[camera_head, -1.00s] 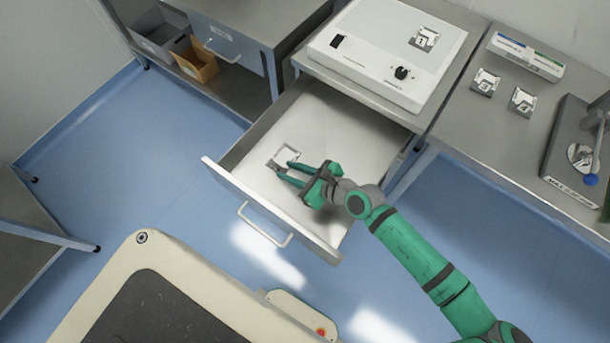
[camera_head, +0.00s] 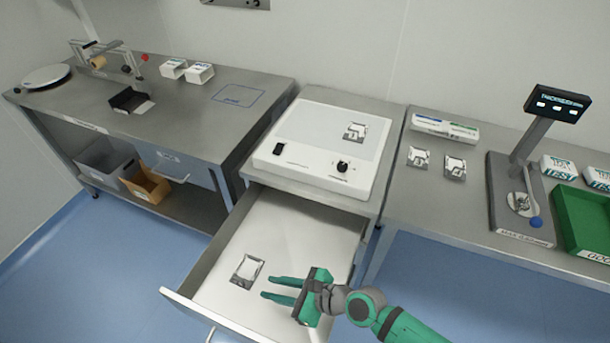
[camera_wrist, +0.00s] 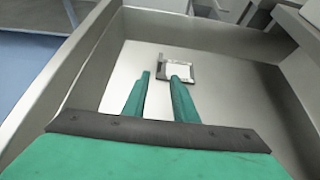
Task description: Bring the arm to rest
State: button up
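My gripper (camera_head: 266,287) is green with two long fingers. It is over the open drawer, to the right of a small framed square piece (camera_head: 247,269) that lies on the drawer floor. The fingers are apart with nothing between them. In the wrist view my gripper (camera_wrist: 161,76) points into the drawer, and the framed piece (camera_wrist: 178,69) lies beyond the fingertips, partly behind the right finger. My green arm comes in from the lower right, bent at the wrist.
The pulled-out drawer (camera_head: 285,235) has raised walls around my gripper. Above it stands a white light box (camera_head: 310,150) with one framed piece on top. On the right bench are two framed pieces, a thickness gauge (camera_head: 520,203) and a green tray (camera_head: 575,235).

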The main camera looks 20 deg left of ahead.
aim_at(243, 282)
jog(key=x, duration=1.1)
jog(key=shift+a, duration=0.15)
jog(key=shift+w+a+f, duration=0.1)
jog(key=shift+a+f, duration=0.25)
jog(key=shift+r, duration=0.15)
jog(key=shift+d, duration=0.2)
